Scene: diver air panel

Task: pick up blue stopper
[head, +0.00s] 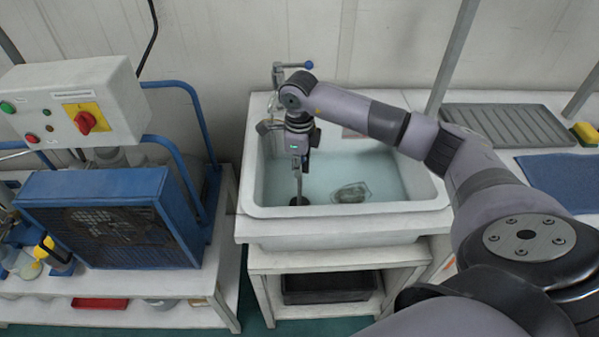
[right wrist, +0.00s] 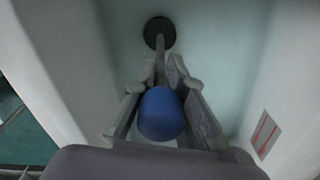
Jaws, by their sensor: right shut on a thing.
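The blue stopper (right wrist: 161,114) has a rounded blue knob, a grey stem and a dark round disc at its far end. In the right wrist view the knob sits between the fingers of my right gripper (right wrist: 163,92), which is shut on it. In the head view my right gripper (head: 299,157) points down into the left part of the sink (head: 348,211). The stopper's stem and dark disc (head: 299,201) show below it, near the sink floor. I cannot tell whether the disc touches the floor. My left gripper is not in view.
The sink holds pale water and a clear, glassy item (head: 351,193) right of the stopper. A grey ribbed tray (head: 508,126) and blue mat (head: 558,182) lie right. A blue-framed machine (head: 105,218) stands left.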

